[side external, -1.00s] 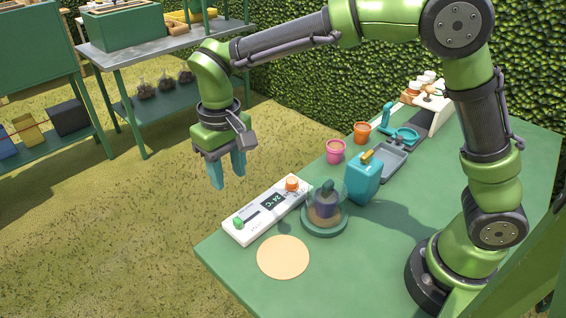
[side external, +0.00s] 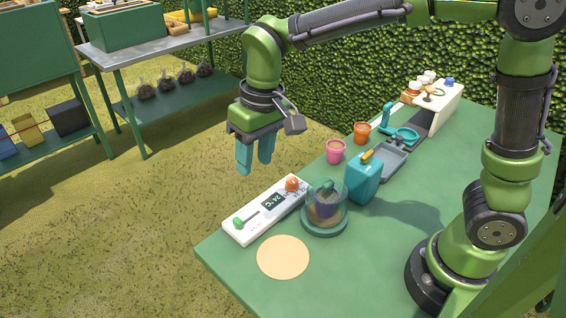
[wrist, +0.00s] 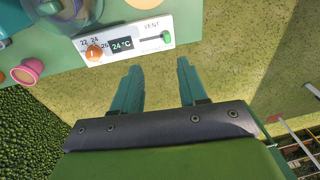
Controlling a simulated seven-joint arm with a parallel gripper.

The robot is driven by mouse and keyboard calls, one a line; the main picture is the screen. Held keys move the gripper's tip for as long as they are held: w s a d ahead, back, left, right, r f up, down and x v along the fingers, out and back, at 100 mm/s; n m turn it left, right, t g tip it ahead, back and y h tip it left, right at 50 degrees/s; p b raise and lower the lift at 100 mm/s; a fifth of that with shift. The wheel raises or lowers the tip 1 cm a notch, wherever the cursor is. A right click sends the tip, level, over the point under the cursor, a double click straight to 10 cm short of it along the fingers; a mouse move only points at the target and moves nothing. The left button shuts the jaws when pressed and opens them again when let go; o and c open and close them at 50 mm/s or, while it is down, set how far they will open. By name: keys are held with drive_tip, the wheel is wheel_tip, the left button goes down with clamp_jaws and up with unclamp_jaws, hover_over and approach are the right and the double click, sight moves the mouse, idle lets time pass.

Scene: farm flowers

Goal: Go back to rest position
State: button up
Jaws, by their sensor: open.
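My gripper (side external: 255,156) is open and empty, with two teal fingers pointing down. In the side external view it hangs in the air just beyond the far left edge of the green table (side external: 222,270). It is above and behind the white control panel (side external: 267,210), apart from it. In the wrist view the gripper (wrist: 158,78) shows both fingers spread, with only grass between them. The control panel also shows in the wrist view (wrist: 127,42), with a display reading 24 °C, an orange knob and a green slider.
On the table are a domed glass cover (side external: 325,206) over a dark pot, a teal container (side external: 364,180), a pink pot (side external: 336,151), an orange pot (side external: 362,132), a grey tray (side external: 392,164) and a tan disc (side external: 283,257). A metal-topped bench (side external: 150,42) stands behind.

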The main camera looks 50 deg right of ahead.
drive_tip(key=s+d+r+m+t, duration=0.2)
drive_tip(key=s+d+t, duration=0.1)
drive_tip(key=s+d, duration=0.3)
drive_tip(key=s+d+r+m+t, duration=0.2)
drive_tip(key=s+d+t, duration=0.1)
drive_tip(key=s+d, duration=0.4)
drive_tip(key=shift+d+r+y, duration=0.25)
drive_tip(key=shift+r+y, duration=0.05)
drive_tip(key=shift+y, duration=0.1)
idle(1.0)
